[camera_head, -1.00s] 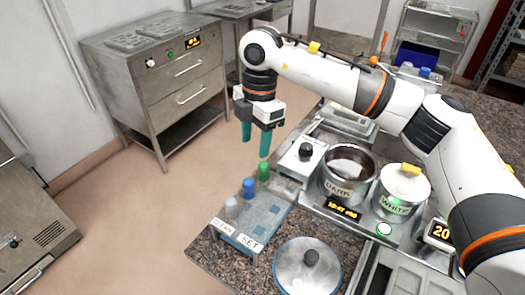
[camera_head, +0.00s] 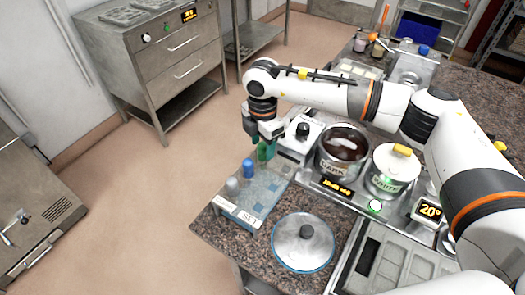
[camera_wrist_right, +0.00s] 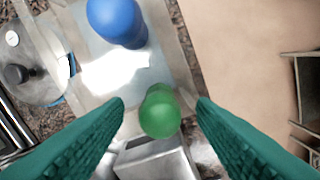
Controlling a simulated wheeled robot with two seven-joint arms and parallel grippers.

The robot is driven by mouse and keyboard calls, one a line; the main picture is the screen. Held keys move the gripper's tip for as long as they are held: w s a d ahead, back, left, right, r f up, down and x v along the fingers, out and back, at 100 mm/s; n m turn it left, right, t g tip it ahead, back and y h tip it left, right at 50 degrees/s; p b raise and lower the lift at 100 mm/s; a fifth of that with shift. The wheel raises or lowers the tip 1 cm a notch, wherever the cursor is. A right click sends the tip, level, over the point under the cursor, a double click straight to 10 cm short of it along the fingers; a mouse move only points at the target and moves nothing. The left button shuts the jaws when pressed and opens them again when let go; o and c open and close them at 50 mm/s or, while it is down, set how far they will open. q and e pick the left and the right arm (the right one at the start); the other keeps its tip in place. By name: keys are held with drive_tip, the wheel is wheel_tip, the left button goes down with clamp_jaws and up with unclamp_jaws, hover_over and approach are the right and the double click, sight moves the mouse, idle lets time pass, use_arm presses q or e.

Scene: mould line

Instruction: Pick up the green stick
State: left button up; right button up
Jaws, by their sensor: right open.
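The green stick (camera_wrist_right: 160,112) has a rounded top and stands in the blue-grey rack at the counter's left edge. It shows partly in the head view (camera_head: 262,151), close beside the teal fingers. My right gripper (camera_head: 264,140) is open and above the stick. In the right wrist view its two teal fingers (camera_wrist_right: 160,108) lie on either side of the green stick, apart from it. The rack (camera_head: 262,200) also holds a blue stick (camera_head: 249,168) and a pale grey one (camera_head: 233,185). My left gripper is not in view.
The DARK pot (camera_head: 341,150), the WHITE pot (camera_head: 388,172) and a grey box with a black knob (camera_head: 301,138) stand right of the rack. A lidded round pan (camera_head: 303,243) is in front. Open floor lies to the left.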

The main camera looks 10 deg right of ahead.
drive_tip(key=shift+f, duration=0.7)
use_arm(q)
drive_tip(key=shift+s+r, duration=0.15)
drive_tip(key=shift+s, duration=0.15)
use_arm(e)
drive_tip(key=c, duration=1.1)
